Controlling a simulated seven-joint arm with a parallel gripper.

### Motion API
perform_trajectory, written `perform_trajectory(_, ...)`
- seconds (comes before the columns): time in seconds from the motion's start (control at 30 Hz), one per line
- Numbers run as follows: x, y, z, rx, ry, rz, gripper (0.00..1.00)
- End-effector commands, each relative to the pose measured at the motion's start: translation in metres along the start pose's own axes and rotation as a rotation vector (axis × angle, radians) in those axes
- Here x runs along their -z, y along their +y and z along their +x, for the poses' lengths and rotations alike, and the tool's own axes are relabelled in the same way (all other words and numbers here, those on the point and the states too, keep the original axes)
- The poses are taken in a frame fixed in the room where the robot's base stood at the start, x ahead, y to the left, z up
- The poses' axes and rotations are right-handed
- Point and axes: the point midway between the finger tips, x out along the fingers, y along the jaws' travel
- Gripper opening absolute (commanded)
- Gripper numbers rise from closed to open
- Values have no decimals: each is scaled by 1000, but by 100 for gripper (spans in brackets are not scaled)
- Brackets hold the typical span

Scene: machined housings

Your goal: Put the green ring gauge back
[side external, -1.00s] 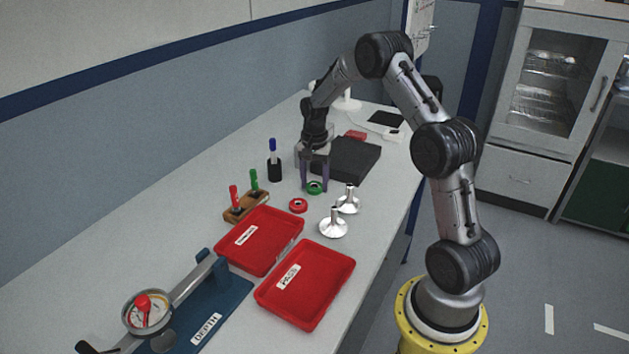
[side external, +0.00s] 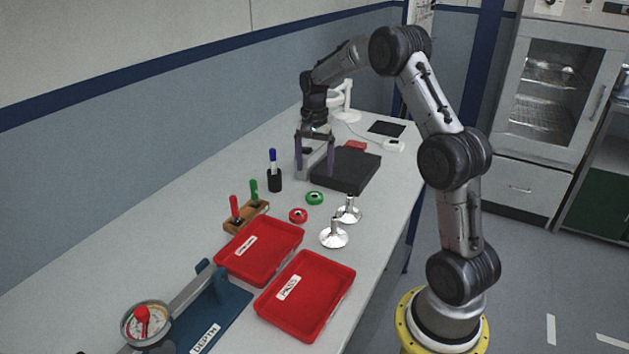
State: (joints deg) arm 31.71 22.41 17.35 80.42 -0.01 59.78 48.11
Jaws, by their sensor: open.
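The green ring gauge (side external: 314,198) lies flat on the table, just behind the red ring gauge (side external: 298,215). My gripper (side external: 315,174) is open and empty. It is raised above and behind the green ring, near the left edge of the dark block (side external: 346,169), and does not touch the ring.
Two silver stemmed parts (side external: 334,234) (side external: 348,210) stand right of the rings. Two red trays (side external: 307,332) (side external: 258,274) and a blue depth gauge stand (side external: 222,312) are in front. A wooden holder (side external: 245,217) with red and green handles and a black cup (side external: 274,181) stand left.

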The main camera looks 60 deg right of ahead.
Motion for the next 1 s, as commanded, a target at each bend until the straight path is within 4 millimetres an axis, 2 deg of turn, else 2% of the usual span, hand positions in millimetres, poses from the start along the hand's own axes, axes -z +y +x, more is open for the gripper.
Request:
perform_trajectory(0.1, 0, 0, -19, 2, 2, 0, 91)
perform_trajectory(0.27, -1, 0, -32, 1, 1, -3, 91)
perform_trajectory(0.37, -11, 0, -45, 13, 11, -38, 91)
perform_trajectory(0.47, -38, 3, -68, 40, 36, -139, 91)
perform_trajectory(0.57, -81, 14, -99, 82, 77, -298, 91)
perform_trajectory(0.7, -145, 43, -131, 143, 142, -547, 91)
perform_trajectory(0.87, -208, 89, -149, 214, 225, -828, 91)
perform_trajectory(1.0, -250, 134, -146, 271, 299, -1059, 91)
